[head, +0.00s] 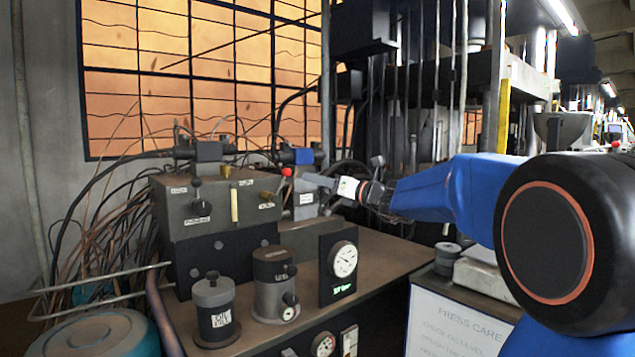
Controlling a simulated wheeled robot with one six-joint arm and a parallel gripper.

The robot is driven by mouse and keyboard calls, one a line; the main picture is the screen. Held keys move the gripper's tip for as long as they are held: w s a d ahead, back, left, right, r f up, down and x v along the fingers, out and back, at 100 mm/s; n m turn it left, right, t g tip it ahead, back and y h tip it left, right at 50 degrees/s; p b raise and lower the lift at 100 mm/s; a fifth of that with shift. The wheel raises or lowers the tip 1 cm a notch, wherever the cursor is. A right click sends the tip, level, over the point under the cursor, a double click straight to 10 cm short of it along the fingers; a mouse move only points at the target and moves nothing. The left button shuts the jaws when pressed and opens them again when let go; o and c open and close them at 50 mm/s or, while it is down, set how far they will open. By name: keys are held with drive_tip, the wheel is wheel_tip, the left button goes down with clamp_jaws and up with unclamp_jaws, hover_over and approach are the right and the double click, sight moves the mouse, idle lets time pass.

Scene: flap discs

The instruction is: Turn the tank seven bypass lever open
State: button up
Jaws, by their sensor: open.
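A grey metal control box (218,205) stands on the bench at the left centre, with small labels on its faces. A red ball knob (287,172) stands just right of the box, above a small labelled grey block (304,200). The labels are too small to read, so I cannot tell which lever is the tank seven bypass. My gripper (312,180) is open, just right of the red knob, and its fingertips are partly hard to make out.
A grey canister (213,308), a second canister with a valve knob (273,285) and a dial gauge (343,259) stand on the bench front. Hoses and wires (95,215) crowd the left. Bare bench top (385,257) lies right of the gauge.

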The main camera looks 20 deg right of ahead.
drive_tip(key=shift+a, duration=0.1)
drive_tip(key=c, duration=0.5)
drive_tip(key=a+n+g, duration=0.2)
drive_tip(key=a+n, duration=0.2)
drive_tip(key=a+f+n+g+y, duration=0.1)
drive_tip(key=a+n+g, duration=0.1)
drive_tip(key=a+n, duration=0.2)
drive_tip(key=a+n+g+y, duration=0.1)
drive_tip(key=a+n+g, duration=0.1)
drive_tip(key=a+n, duration=0.1)
drive_tip(key=shift+a+f+n, duration=0.3)
drive_tip(key=shift+a+n, duration=0.1)
drive_tip(key=shift+a, duration=0.15)
clamp_jaws()
drive_tip(key=a+f+n+g+h, duration=0.3)
drive_tip(key=a+n+g+h, duration=0.3)
drive_tip(key=n, duration=1.1)
wheel_tip(320, 180, up, 17)
drive_tip(key=w+d+n+t+h, duration=0.2)
drive_tip(key=n+t+h, duration=0.3)
drive_tip(key=n+h, duration=0.65)
hover_over(281, 184)
drive_tip(key=s+a, duration=0.1)
wheel_tip(281, 184, down, 8)
drive_tip(key=shift+n+y, duration=0.35)
drive_tip(key=shift+y, duration=0.1)
